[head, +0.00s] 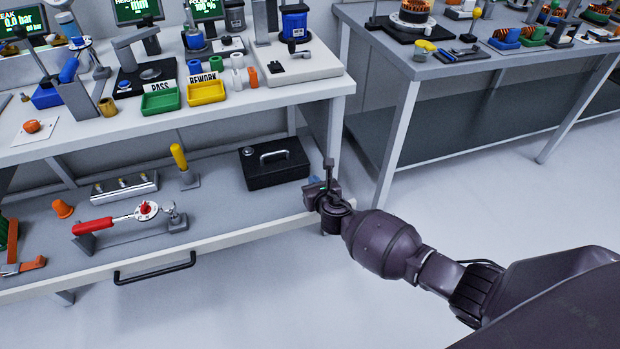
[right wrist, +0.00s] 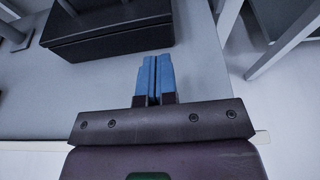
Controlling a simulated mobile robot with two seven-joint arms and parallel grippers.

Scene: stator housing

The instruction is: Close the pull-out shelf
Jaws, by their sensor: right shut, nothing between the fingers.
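The pull-out shelf (head: 226,214) is the grey lower surface under the left workbench, with a pale front edge. It sticks out in front of the benchtop above it. A black bar handle (head: 154,268) is on its front edge. My right gripper (head: 322,184) is at the shelf's front right corner, far to the right of the handle. In the right wrist view its blue fingers (right wrist: 154,78) are together and empty, over the grey shelf surface (right wrist: 50,100). I cannot tell whether the gripper touches the shelf. My left gripper is not in view.
A black cash-box-like case (head: 274,164) sits on the shelf near my right gripper; it also shows in the right wrist view (right wrist: 110,32). Open floor (head: 300,290) lies in front.

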